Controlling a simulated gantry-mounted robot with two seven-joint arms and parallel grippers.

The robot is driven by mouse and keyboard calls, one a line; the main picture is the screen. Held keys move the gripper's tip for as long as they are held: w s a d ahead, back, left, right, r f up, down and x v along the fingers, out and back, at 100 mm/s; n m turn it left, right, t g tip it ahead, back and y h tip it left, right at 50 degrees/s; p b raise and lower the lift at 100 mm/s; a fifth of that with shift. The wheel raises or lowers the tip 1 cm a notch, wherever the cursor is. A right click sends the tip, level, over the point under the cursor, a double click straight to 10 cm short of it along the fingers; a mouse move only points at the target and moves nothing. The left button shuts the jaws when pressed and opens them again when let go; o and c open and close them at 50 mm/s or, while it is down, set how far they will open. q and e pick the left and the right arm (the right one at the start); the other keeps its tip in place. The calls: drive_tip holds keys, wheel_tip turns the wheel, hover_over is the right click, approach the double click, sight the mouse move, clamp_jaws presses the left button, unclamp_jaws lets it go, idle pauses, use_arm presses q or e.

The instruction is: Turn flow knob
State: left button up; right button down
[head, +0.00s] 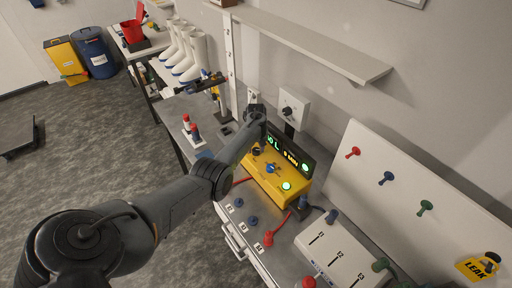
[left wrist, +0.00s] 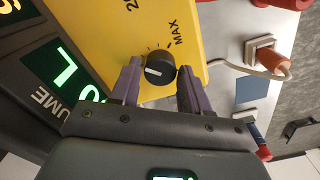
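The flow knob is a round black knob (left wrist: 160,69) with a white pointer line, on a yellow panel (left wrist: 118,22) beside the printed word MAX. In the left wrist view my left gripper (left wrist: 158,84) has its two fingers on either side of the knob. The fingers are apart, with narrow gaps visible beside the knob; I cannot make out contact. In the head view the yellow control box (head: 268,184) stands on the bench, and my left arm reaches over its left end. My left fingertips are not clear there. My right gripper is not in view.
A dark unit with a green-lit display (left wrist: 66,68) adjoins the panel. The box also carries a blue knob (head: 270,169) and lit green buttons. A white panel with coloured knobs (head: 400,188) is at right.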

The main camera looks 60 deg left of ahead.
sight(256, 149)
use_arm(q)
drive_tip(key=shift+o, duration=1.2)
wheel_tip(256, 149, up, 11)
drive_tip(key=shift+p, duration=0.4)
drive_tip(key=shift+f, duration=0.1)
